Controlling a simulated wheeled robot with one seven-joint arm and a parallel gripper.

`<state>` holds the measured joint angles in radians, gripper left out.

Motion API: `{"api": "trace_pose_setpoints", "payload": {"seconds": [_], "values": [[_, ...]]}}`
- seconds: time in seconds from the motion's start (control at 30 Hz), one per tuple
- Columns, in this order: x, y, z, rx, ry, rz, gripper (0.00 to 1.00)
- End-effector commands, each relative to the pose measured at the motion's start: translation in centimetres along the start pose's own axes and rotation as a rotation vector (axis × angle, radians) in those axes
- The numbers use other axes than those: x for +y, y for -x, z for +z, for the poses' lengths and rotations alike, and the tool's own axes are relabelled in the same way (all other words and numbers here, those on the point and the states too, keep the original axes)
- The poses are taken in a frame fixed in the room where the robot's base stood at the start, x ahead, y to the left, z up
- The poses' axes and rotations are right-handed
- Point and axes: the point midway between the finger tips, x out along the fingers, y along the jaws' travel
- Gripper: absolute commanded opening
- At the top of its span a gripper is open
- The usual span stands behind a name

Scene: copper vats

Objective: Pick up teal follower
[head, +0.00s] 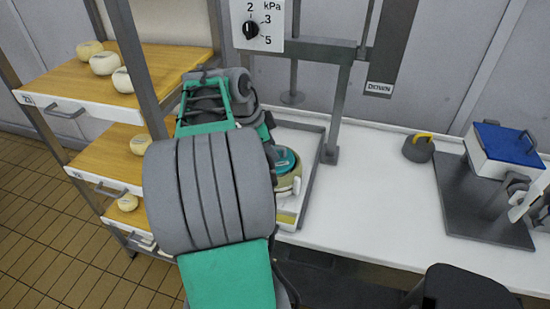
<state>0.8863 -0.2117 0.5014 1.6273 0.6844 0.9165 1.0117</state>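The teal follower (286,159) is a round teal disc, seen at the right edge of my arm. It appears to lie on a pale round piece (290,183) in the grey tray (311,185) under the press frame. My arm hides its left part. My grey and teal arm fills the middle of the head view and reaches toward the press. The fingers of my gripper are hidden behind the arm, so their distance to the follower does not show.
The press posts (335,110) and dial panel (257,27) stand behind the tray. A shelf rack (95,82) with pale round cheeses is at left. On the white table (380,200) are a grey weight (418,148) with a yellow handle and a blue-topped device (503,142). The table's middle is clear.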

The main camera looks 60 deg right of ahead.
Motion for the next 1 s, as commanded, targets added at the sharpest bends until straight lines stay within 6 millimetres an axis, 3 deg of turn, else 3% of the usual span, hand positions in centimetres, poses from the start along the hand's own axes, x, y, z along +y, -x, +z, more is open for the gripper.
{"api": "trace_pose_setpoints", "payload": {"seconds": [0.13,0.6,1.0], "values": [[-0.02,0.04,0.02,0.0,0.001,-0.001,0.37],[-0.03,0.09,0.03,0.0,0.002,-0.001,0.0],[-0.04,0.1,0.03,0.0,0.002,-0.002,0.0]]}}
